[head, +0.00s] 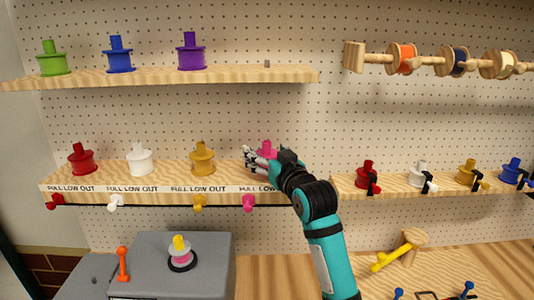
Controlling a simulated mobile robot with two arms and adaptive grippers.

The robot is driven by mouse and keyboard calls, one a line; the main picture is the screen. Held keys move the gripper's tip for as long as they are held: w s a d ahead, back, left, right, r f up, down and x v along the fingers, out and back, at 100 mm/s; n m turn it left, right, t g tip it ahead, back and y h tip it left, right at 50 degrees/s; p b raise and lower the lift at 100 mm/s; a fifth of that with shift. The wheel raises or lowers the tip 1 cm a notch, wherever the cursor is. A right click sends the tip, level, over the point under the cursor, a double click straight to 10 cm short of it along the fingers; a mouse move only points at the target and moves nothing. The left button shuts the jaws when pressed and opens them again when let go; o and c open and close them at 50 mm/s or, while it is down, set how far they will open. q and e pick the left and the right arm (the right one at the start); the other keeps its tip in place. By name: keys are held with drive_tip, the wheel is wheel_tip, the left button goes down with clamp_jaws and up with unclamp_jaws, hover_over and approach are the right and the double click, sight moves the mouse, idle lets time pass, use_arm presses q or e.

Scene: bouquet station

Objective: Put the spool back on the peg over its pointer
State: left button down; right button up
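A pink spool (266,148) is at the right end of the lower left shelf, above the pink pointer (249,203) that hangs on the dark rail. My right gripper (254,160) is at this spool, its fingers in front of and to the left of it. The fingers and wrist hide the spool's lower part, so I cannot tell whether it is gripped or how it sits on its peg. Red (82,160), white (140,160) and yellow (202,160) spools stand upright along the same shelf. My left gripper is not in view.
Green (53,59), blue (120,55) and purple (191,52) spools stand on the upper shelf (220,76), with a small bare peg (267,64) to their right. A right-hand shelf (400,188) holds several spools. A grey box (215,262) stands below.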

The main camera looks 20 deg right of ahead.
drive_tip(key=shift+r, duration=0.2)
drive_tip(key=shift+s+f, duration=0.2)
drive_tip(key=shift+s, duration=0.15)
drive_tip(key=s+d+b, duration=0.1)
drive_tip(key=s+b, duration=0.2)
drive_tip(key=s, duration=0.8)
drive_tip(key=shift+s+d, duration=0.15)
drive_tip(key=shift+d, duration=0.05)
drive_tip(key=shift+r, duration=0.1)
